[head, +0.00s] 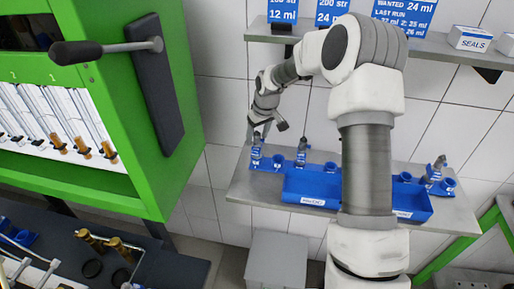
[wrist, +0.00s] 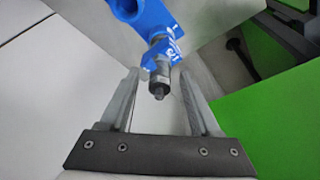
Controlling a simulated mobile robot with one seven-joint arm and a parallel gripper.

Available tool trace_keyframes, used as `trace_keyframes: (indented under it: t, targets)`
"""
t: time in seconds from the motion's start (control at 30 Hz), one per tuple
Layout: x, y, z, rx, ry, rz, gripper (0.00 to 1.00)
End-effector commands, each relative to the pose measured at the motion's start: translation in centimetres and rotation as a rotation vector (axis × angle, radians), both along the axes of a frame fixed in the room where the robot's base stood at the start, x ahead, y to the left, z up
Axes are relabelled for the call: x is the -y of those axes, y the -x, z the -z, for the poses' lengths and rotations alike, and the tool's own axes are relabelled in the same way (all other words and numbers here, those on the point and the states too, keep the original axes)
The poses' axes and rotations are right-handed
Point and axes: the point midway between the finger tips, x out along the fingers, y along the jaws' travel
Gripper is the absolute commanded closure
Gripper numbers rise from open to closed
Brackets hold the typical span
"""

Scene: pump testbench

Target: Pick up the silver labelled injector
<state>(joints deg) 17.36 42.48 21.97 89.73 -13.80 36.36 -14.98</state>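In the wrist view a dark grey and silver injector (wrist: 160,82) points its narrow end toward me. A blue piece with white lettering surrounds or backs its body; the words are unreadable. My gripper (wrist: 158,76) is open, with one finger on each side of the injector's end and gaps visible on both sides. In the head view my gripper (head: 267,127) hangs over the left end of the lower shelf, just above an injector (head: 256,151). A second injector (head: 302,152) stands to its right, and another (head: 438,168) at the far right. Which is silver labelled is unclear there.
The lower shelf (head: 242,190) carries blue trays (head: 312,187) and small blue cups between the injectors; my arm hides part of it. The upper shelf (head: 455,52) holds signs and white boxes. A green testbench (head: 180,110) with a lever stands left.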

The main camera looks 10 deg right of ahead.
Motion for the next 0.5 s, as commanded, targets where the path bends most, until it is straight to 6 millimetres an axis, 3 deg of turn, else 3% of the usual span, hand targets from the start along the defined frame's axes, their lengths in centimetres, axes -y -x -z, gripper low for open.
trace_keyframes:
  t: [0.03,0.33,0.5]
  targets:
    - [0.0,0.0,-0.01,0.0,0.0,0.0,0.48]
    - [0.01,0.02,-0.01,0.0,0.0,0.0,1.0]
    - [0.0,0.03,0.0,-0.001,-0.001,0.0,1.0]
